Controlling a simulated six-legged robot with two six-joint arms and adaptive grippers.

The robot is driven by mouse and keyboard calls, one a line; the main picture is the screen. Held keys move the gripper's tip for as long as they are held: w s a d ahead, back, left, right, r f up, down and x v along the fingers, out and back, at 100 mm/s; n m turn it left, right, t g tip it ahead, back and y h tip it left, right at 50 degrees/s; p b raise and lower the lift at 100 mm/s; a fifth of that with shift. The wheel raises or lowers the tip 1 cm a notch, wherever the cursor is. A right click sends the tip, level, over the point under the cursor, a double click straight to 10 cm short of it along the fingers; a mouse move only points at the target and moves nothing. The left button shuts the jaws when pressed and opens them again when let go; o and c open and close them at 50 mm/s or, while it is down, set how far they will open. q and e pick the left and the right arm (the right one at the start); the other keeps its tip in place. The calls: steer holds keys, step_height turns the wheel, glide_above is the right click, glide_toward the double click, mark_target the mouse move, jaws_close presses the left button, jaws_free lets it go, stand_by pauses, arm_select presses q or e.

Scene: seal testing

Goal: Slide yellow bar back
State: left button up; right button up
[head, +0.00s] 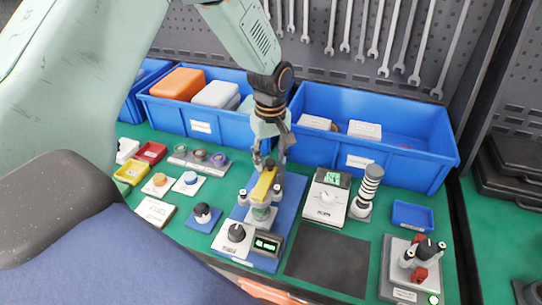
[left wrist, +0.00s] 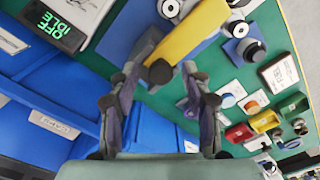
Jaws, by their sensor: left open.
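The yellow bar (head: 263,184) is part of a fixture on a blue base plate (head: 289,207) near the middle of the bench. My left gripper (head: 270,161) is at the far end of the bar, pointing down. In the left wrist view the yellow bar (left wrist: 192,32) runs up and right from a dark round knob at its end. The knob appears between the fingertips of my left gripper (left wrist: 160,71), which are spread apart. I cannot tell whether they touch it. My right gripper is not in view.
Blue bins (head: 375,106) line the back, close behind the gripper. A white meter (head: 326,198) and a striped post (head: 368,187) stand right of the fixture. A black knob unit (head: 233,236) and lit display (head: 266,245) sit in front. A dark mat (head: 327,262) is bare.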

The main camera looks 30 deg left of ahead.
arm_select(q)
steer(key=shift+s+a+r, duration=0.1)
steer(key=shift+s+a, duration=0.1)
steer(key=shift+c, duration=0.6)
steer(key=shift+w+d, duration=0.2)
steer(key=shift+w, duration=0.05)
steer(key=c, duration=0.6)
steer(key=shift+s, duration=0.1)
jaws_close()
